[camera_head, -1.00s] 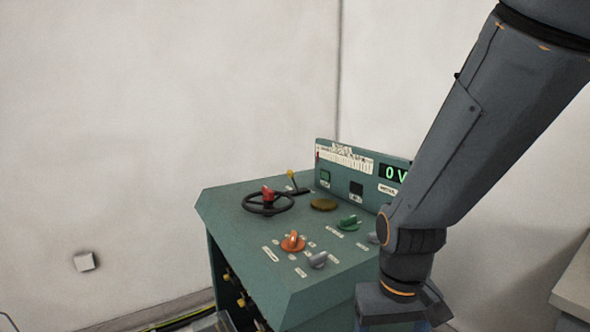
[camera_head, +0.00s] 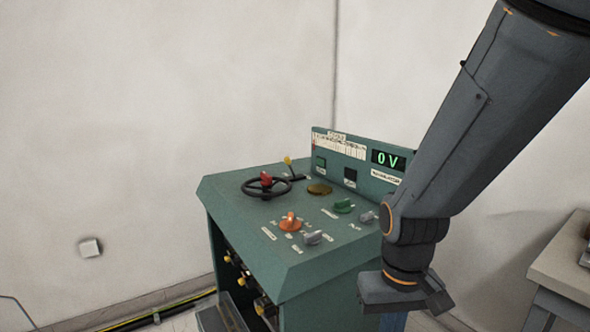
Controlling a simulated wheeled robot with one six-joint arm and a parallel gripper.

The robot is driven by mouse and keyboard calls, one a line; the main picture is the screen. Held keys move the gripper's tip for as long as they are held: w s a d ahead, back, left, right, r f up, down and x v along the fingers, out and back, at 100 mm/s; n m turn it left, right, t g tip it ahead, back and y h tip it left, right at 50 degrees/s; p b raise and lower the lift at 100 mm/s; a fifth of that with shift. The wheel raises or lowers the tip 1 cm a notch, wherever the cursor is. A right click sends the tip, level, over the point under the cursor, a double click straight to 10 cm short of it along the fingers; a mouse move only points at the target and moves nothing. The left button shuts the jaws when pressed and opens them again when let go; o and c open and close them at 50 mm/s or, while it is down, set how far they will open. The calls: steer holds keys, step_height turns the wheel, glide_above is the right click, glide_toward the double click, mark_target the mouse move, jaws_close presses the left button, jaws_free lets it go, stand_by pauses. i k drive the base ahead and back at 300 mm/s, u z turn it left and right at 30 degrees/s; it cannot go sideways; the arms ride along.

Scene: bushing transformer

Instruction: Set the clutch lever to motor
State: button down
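The green control console (camera_head: 240,208) stands in the middle of the head view. A small lever with a yellow tip (camera_head: 288,163) rises at the back left of its top, behind the black handwheel (camera_head: 267,187) with a red knob. I take this to be the clutch lever; its labels are too small to read. My gripper (camera_head: 408,296) hangs in front of the console's right side, apart from the lever. Its fingers are not clear enough to show whether they are open.
The console top also carries an orange knob (camera_head: 290,222), a green knob (camera_head: 343,206) and grey knobs (camera_head: 313,238). A table (camera_head: 563,268) stands at the right. The floor left of the console has cables (camera_head: 160,315).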

mark_target(286, 160)
steer(key=k, duration=1.15)
steer(key=z, duration=0.55)
steer(key=i, duration=1.45)
steer(key=u, duration=1.05)
steer(key=i, duration=0.25)
steer(key=u, duration=0.1)
